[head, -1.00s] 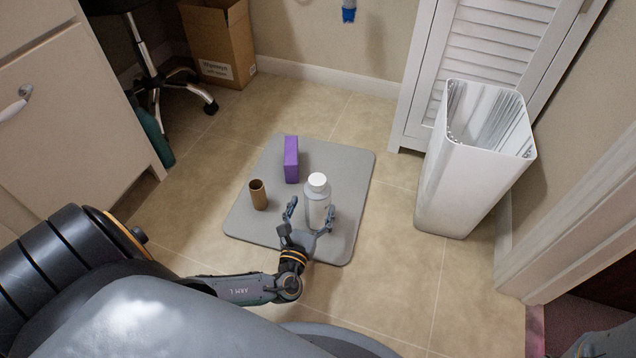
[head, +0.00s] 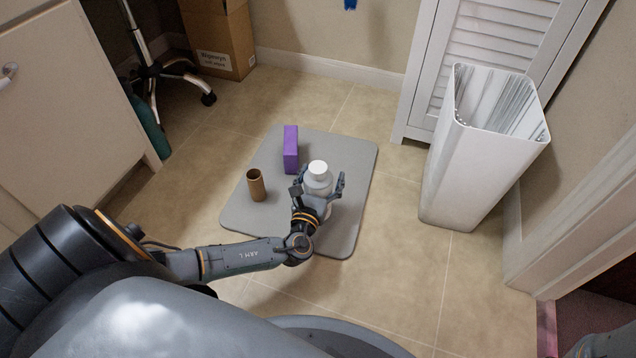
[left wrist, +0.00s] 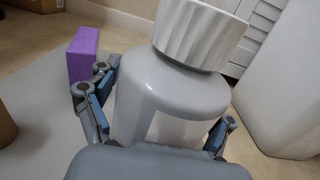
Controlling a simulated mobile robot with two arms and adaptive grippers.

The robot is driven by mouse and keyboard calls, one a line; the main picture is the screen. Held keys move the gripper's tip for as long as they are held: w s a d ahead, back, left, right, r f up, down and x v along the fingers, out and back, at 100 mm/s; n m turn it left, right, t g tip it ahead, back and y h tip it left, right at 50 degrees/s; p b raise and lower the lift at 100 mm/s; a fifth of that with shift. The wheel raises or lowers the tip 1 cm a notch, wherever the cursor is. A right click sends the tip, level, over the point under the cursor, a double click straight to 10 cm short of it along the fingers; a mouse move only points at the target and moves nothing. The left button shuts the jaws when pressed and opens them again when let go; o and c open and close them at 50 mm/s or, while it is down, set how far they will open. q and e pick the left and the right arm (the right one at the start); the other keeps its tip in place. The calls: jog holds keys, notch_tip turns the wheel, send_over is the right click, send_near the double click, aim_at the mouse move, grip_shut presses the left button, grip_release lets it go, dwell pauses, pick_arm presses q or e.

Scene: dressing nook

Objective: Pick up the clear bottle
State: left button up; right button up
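The clear bottle (head: 318,178), pale grey-white with a white ribbed cap, stands upright on the grey mat (head: 353,165). It fills the middle of the left wrist view (left wrist: 165,95). My left gripper (head: 319,185) is open around the bottle, one finger on each side. Its palm is close to the bottle and hides the lower part. In the left wrist view the fingers (left wrist: 160,103) flank the bottle; whether either touches it is unclear.
A purple block (head: 290,149) and a brown open tube (head: 256,185) stand on the mat left of the bottle. A tall white bin (head: 462,180) stands to the right. A cardboard box (head: 217,40) and a chair base (head: 160,70) are at the back left.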

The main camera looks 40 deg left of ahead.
pick_arm(q)
jog(key=c, duration=1.5)
grip_shut()
